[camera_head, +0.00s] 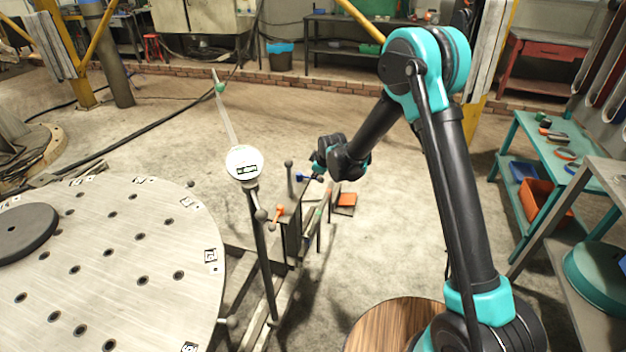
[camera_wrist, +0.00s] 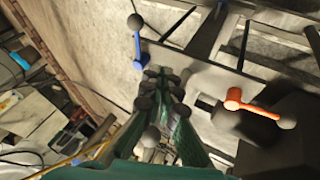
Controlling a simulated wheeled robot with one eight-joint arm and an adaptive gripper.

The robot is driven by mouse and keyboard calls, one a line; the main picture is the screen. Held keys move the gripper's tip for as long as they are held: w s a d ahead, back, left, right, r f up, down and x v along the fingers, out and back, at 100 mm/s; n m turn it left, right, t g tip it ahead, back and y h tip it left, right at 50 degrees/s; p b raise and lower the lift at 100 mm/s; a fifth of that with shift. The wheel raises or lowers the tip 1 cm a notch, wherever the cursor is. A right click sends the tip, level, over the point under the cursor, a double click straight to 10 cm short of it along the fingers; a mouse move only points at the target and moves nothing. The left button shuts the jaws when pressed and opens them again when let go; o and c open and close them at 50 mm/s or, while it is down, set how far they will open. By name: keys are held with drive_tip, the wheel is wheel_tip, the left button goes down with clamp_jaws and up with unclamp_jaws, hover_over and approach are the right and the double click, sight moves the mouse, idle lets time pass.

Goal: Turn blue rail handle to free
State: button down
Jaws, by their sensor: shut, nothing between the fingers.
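The blue rail handle (camera_head: 306,178) is a small lever on the column assembly in the middle of the head view. In the wrist view the blue handle (camera_wrist: 138,50) points up to a dark ball knob (camera_wrist: 134,21). My gripper (camera_head: 319,168) is beside the blue handle in the head view. In the wrist view my gripper (camera_wrist: 160,85) is shut and empty, its dark fingertips just below the handle's lower end. I cannot tell whether they touch it. An orange handle (camera_head: 278,213) sits nearer on the same assembly; it also shows right of my fingers in the wrist view (camera_wrist: 250,107).
A large round plate with holes (camera_head: 110,250) fills the left side. A slanted post with a round dial (camera_head: 244,164) stands just left of the handles. A teal shelf (camera_head: 545,150) with bins is at the right. Open floor lies behind the assembly.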

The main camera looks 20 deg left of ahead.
idle(0.3)
drive_tip(key=w+a+f, duration=0.3)
drive_tip(key=w+f, duration=0.5)
drive_tip(key=f, duration=0.1)
drive_tip(key=shift+w+a, duration=0.15)
drive_tip(key=shift+a, duration=0.05)
